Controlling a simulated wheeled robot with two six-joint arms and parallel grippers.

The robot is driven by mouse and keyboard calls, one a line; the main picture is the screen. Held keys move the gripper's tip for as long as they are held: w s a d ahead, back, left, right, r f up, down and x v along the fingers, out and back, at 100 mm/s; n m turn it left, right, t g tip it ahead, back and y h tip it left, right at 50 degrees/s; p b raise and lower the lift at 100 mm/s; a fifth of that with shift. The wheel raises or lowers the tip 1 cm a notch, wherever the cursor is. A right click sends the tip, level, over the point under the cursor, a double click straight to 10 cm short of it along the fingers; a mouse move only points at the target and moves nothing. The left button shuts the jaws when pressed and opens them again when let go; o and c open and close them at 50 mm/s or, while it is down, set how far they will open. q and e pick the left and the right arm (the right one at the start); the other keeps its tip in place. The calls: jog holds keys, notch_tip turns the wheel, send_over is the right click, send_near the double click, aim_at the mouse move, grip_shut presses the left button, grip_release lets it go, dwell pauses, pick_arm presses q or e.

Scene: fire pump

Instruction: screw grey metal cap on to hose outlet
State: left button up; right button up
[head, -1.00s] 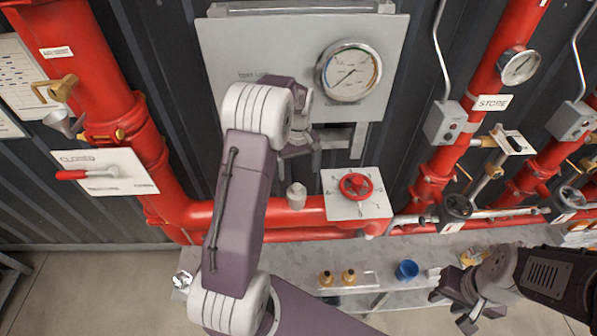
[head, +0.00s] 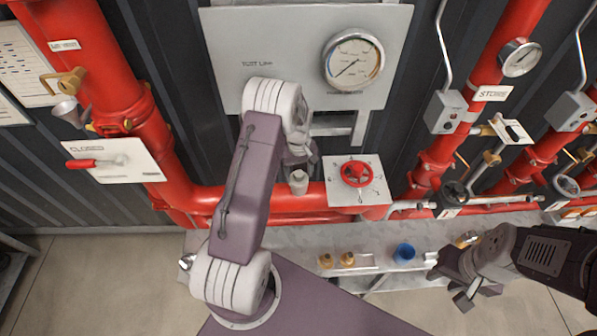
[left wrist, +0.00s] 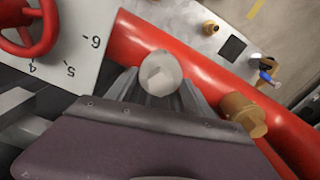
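The grey metal cap (head: 298,184) stands at the red pipe, left of the square valve plate; it also shows in the left wrist view (left wrist: 160,73). My left gripper (head: 300,155) is just above and behind it in the head view. In the left wrist view its fingers (left wrist: 160,92) appear parted, one to each side of the cap; contact cannot be told. A bare brass outlet (left wrist: 243,113) is on the pipe, right of the cap; my arm hides it in the head view. My right gripper (head: 452,283) is open and empty at the lower right.
A red handwheel (head: 357,173) on a numbered plate is close to the right of the cap. A pressure gauge (head: 353,60) is above.

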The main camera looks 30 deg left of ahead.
pick_arm(q)
jog(key=c, duration=0.5)
jog(key=o, duration=0.5)
jog(key=c, duration=0.9)
jog(key=m, duration=0.6)
jog(key=shift+m, duration=0.3)
jog(key=m, duration=0.3)
jog(key=shift+d, duration=0.1)
jog(key=m, duration=0.4)
jog(key=o, duration=1.6)
